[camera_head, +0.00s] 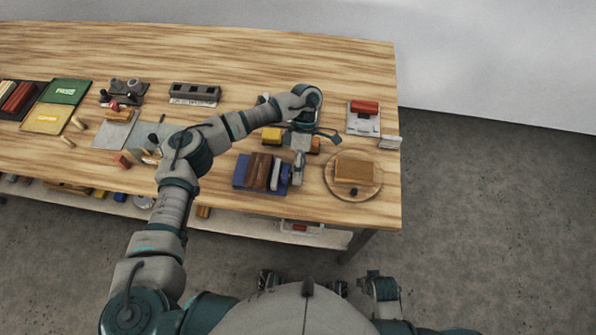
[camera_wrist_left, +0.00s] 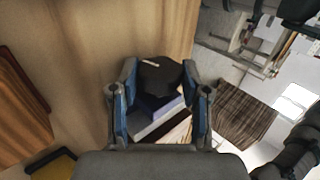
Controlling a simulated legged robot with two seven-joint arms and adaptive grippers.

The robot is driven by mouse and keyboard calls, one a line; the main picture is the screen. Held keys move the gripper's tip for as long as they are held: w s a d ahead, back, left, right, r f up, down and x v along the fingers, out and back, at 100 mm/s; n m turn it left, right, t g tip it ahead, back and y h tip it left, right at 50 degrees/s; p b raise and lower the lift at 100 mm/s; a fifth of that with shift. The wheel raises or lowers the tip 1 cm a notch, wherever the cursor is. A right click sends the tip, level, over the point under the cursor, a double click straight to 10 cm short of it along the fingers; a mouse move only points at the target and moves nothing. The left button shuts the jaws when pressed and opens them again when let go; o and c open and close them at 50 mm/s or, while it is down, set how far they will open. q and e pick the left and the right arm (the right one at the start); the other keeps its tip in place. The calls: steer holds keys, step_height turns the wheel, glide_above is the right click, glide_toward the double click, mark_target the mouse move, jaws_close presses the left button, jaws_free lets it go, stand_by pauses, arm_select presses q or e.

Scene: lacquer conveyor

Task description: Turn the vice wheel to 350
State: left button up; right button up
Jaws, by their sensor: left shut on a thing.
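My left gripper (camera_head: 299,165) reaches down over the front right part of the table. In the left wrist view its two blue-padded fingers (camera_wrist_left: 158,78) are shut on a dark, faceted piece with a small white mark (camera_wrist_left: 163,72). It looks like the vice wheel, but the reading on it is not legible. Blue and white parts (camera_wrist_left: 160,112) show behind it between the fingers. The gripper hides most of the wheel there. I cannot make out my right gripper.
A round wooden board with a brown block (camera_head: 354,172) is close on the right. A yellow block (camera_head: 271,136) is at the left. The table's right edge is near.

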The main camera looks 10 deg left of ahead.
arm_select(q)
steer(key=shift+f, duration=0.1)
steer(key=o, duration=1.2)
steer(key=shift+w+d, duration=0.1)
steer(key=shift+c, duration=0.2)
steer(key=shift+d, duration=0.1)
steer(key=v, duration=1.2)
steer(key=shift+w, duration=0.1)
